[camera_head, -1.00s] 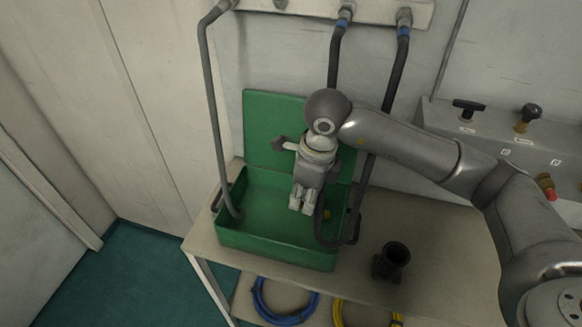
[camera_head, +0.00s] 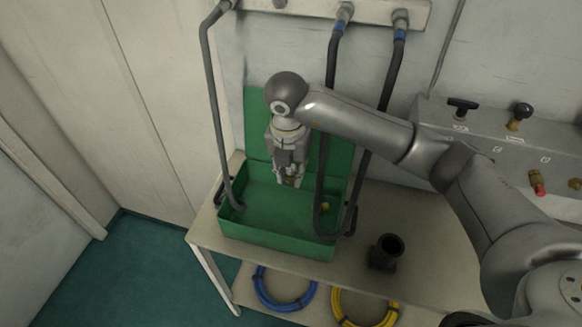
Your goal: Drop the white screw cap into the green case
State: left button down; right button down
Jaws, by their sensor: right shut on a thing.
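The green case (camera_head: 275,241) stands open on the bench, its lid raised behind it against the wall. My right gripper (camera_head: 288,183) points down over the case, near the back middle of its opening. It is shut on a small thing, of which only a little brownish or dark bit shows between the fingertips. I cannot make out a white screw cap there or elsewhere. A small yellow thing (camera_head: 324,206) lies in the right part of the case. My left gripper is not in view.
Dark hoses (camera_head: 387,95) hang from a wall rail, with loops reaching the case's right side. A grey hose (camera_head: 214,100) reaches its left side. A black fitting (camera_head: 385,252) stands on the bench (camera_head: 350,273). Blue and yellow coils (camera_head: 284,300) lie below.

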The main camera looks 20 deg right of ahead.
notch_tip(320, 180, down, 6)
jog(key=b, duration=0.2)
jog(key=shift+r+b, duration=0.2)
jog(key=shift+b, duration=0.1)
jog(key=c, duration=1.1)
grip_release()
jog(key=shift+c, duration=0.2)
notch_tip(320, 180, up, 12)
send_over(290, 170)
jog(key=shift+s+a, duration=0.2)
